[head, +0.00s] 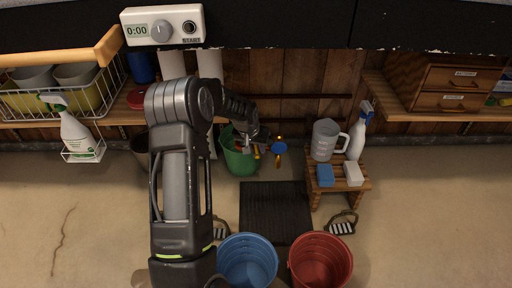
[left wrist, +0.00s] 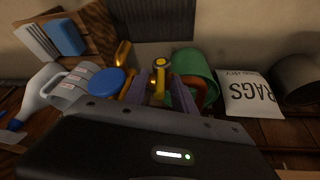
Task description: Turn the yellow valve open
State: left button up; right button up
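The yellow valve handle (head: 257,152) is partly hidden in the head view, beside a blue round valve knob (head: 279,147). In the left wrist view the yellow handle (left wrist: 160,66) lies between the two fingers of my left gripper (left wrist: 163,92), with the blue knob (left wrist: 107,82) to its left and brass pipe (left wrist: 124,54) beside it. In the head view my left gripper (head: 254,141) reaches down at the valve. I cannot tell whether its fingers press on the handle or stand just clear of it. My right gripper is not in view.
A green bucket (head: 238,160) stands close to the valve. A wooden stool (head: 335,185) with a jug (head: 324,139) and spray bottle (head: 360,131) is to the right. Blue (head: 247,262) and red (head: 320,261) buckets stand in front. A dark mat (head: 275,212) lies between.

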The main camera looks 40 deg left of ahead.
pick_arm(q)
grip_shut()
dwell(1.2)
